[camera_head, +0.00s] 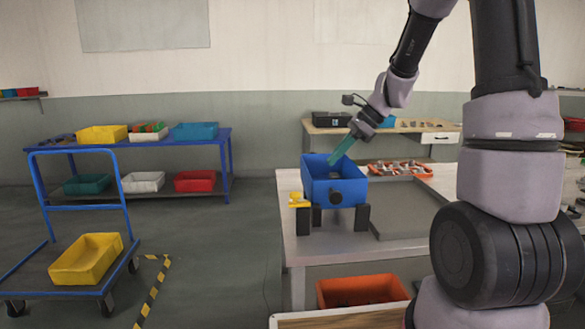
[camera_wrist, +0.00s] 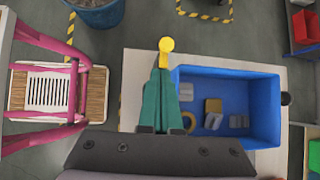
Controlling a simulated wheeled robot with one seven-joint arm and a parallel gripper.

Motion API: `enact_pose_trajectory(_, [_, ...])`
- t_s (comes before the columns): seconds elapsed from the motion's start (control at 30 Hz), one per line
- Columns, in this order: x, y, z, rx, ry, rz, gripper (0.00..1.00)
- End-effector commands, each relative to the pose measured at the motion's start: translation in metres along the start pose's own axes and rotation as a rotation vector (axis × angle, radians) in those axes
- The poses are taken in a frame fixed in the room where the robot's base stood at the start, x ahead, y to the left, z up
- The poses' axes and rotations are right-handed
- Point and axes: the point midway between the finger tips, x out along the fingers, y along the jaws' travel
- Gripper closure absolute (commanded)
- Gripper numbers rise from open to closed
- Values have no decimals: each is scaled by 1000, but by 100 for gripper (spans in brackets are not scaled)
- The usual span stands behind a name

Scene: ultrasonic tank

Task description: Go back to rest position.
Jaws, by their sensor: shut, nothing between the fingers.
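The blue ultrasonic tank (camera_head: 322,192) stands on dark legs on the light table. It also shows in the wrist view (camera_wrist: 277,100), open at the top, with several small metal parts (camera_wrist: 212,118) and a yellow ring inside. My gripper (camera_head: 341,152) has green fingers and is above the tank in the head view, pointing down and left. In the wrist view its fingers (camera_wrist: 159,75) are together and empty, beside the tank's left wall. A yellow knob-like piece (camera_wrist: 166,45) lies just beyond the fingertips; a yellow part (camera_head: 299,200) shows at the tank's left side.
A grey tray area (camera_head: 400,222) lies right of the tank, with an orange tray of parts (camera_head: 400,169) behind. An orange bin (camera_head: 362,290) is below the table edge. A blue cart (camera_head: 60,285) and a blue shelf of bins (camera_head: 226,160) stand left.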

Motion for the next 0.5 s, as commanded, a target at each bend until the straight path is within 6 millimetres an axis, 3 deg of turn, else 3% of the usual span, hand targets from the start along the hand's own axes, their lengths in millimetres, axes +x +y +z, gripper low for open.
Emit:
enact_pose_trajectory(0.2, [-68,49,38,-414,145,-62,100])
enact_pose_trajectory(0.5, [-140,124,60,-961,413,-122,100])
